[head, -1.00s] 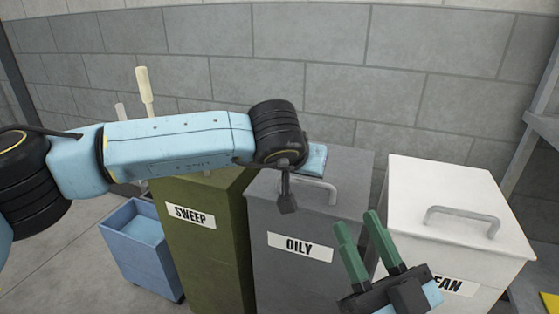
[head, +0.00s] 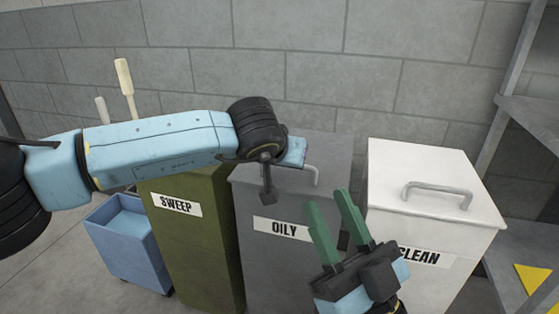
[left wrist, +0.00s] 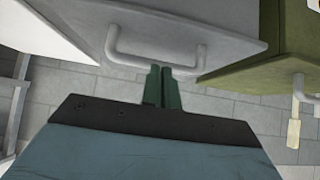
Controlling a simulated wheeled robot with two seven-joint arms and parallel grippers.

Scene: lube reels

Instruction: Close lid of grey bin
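The grey bin, labelled OILY (head: 284,230), stands between the green and white bins. Its lid (head: 330,160) looks flat over the top, with a bar handle (head: 312,172) partly hidden by my left arm. In the left wrist view, the lid (left wrist: 235,30) and its handle (left wrist: 150,60) are close up. My left gripper (left wrist: 162,68) has its green fingers together, tips at the handle bar; I cannot tell whether they touch it. My right gripper (head: 328,198) is open and empty before the grey bin's front.
The white CLEAN bin (head: 430,165) stands right of the grey bin, and the green SWEEP bin (head: 190,255) stands left. A blue tub (head: 128,250) is farther left. A block wall (head: 330,70) is behind, and a metal shelf (head: 535,120) stands at right.

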